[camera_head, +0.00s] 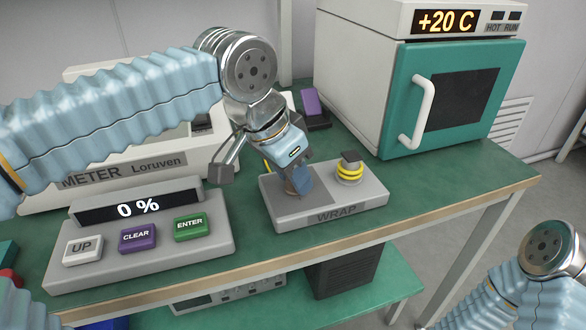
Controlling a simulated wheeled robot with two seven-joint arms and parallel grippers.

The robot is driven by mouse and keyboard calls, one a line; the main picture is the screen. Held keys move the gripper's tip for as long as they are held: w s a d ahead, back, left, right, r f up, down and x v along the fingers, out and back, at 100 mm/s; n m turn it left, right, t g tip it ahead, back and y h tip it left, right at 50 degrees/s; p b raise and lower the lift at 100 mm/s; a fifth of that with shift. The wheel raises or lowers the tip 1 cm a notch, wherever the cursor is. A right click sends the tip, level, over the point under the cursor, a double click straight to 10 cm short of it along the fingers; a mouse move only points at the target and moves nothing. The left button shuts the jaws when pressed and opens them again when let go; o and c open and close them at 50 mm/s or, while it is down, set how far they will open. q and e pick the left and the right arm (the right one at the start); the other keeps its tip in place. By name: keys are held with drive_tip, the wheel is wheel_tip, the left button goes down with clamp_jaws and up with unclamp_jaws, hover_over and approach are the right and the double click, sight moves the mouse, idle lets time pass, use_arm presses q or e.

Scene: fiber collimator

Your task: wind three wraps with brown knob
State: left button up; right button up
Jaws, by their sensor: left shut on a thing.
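The grey WRAP unit (330,213) sits on the green bench, right of the middle. The brown knob (287,187) on its left side is mostly hidden by my left gripper (297,182), which comes down from above and is shut on it. On the unit's right side stands a spool post with a dark top (350,157) and yellow fiber (350,172) looped around it. A bit of yellow also shows beside the gripper. My right arm is at the lower right; its gripper is out of view.
A console (140,262) reads 0 % and has UP, CLEAR and ENTER buttons. Behind it stands a box labelled METER Loruven (125,172). A teal-doored oven (452,95) reading +20 C stands at the back right. A purple item (311,102) sits on a dark holder. Bench space right of the unit is clear.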

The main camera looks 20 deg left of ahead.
use_arm(q)
drive_tip(key=m+g, duration=0.1)
drive_tip(key=m, duration=0.2)
drive_tip(key=m+g+h+p, duration=0.1)
drive_tip(key=m, duration=0.2)
drive_tip(key=shift+w+a+p, duration=0.1)
drive_tip(key=shift+w+p, duration=0.05)
drive_tip(key=shift+p, duration=0.15)
drive_tip(key=m+g, duration=0.1)
drive_tip(key=m, duration=0.2)
drive_tip(key=m+g+p, duration=0.1)
drive_tip(key=m, duration=0.2)
drive_tip(key=shift+w+f+m+g+h+p, duration=0.1)
drive_tip(key=shift+w+m+g+h+p, duration=0.05)
drive_tip(key=shift+m+g+h+p, duration=0.2)
drive_tip(key=shift+m, duration=0.25)
drive_tip(key=o, duration=1)
drive_tip(key=v, duration=1.4)
